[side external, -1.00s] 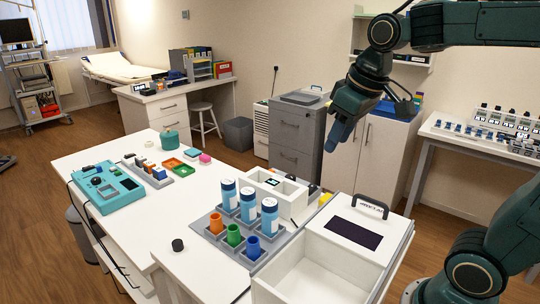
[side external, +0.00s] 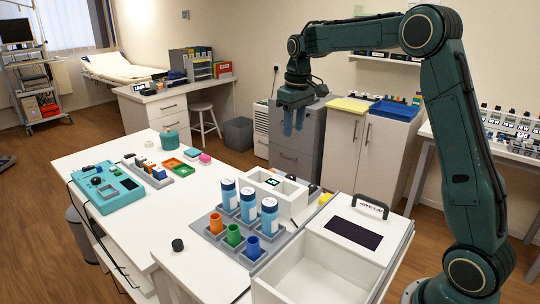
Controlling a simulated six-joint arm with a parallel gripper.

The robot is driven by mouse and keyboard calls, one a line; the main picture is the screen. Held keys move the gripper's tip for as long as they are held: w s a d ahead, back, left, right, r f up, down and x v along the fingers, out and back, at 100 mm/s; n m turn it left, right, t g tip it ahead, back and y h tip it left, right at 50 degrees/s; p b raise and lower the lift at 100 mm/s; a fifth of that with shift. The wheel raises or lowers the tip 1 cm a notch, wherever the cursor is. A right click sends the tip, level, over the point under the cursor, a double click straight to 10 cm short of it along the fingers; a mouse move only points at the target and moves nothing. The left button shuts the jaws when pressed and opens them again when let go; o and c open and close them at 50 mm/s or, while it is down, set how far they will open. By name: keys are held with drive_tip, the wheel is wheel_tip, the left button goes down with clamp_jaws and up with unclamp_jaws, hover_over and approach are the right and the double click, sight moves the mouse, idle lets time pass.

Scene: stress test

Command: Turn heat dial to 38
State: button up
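A teal device (side external: 107,187) sits at the left of the white table, with a dark round knob (side external: 96,181) and a small screen on top. A white box (side external: 273,196) with a small lit display stands behind the blue-labelled bottles. I cannot tell which of these bears the heat dial, and no number is readable. My gripper (side external: 293,123) hangs high above the back right of the table, in front of the grey cabinet in the picture. Its two blue fingers point down, slightly apart, with nothing between them. It is far from the teal device.
A grey rack (side external: 217,235) holds several bottles and coloured cups. A white case (side external: 325,270) with a dark panel and handle stands at the front right. A black cap-like piece (side external: 178,245) and small coloured trays lie on the table. The table's middle is mostly clear.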

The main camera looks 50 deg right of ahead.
hover_over(290, 176)
wheel_tip(290, 176, down, 5)
drive_tip(key=shift+d+g, duration=0.1)
drive_tip(key=shift+g, duration=0.3)
drive_tip(key=shift+f, duration=0.15)
wheel_tip(290, 176, down, 14)
drive_tip(key=shift+r, duration=0.25)
idle(0.3)
drive_tip(key=c, duration=0.7)
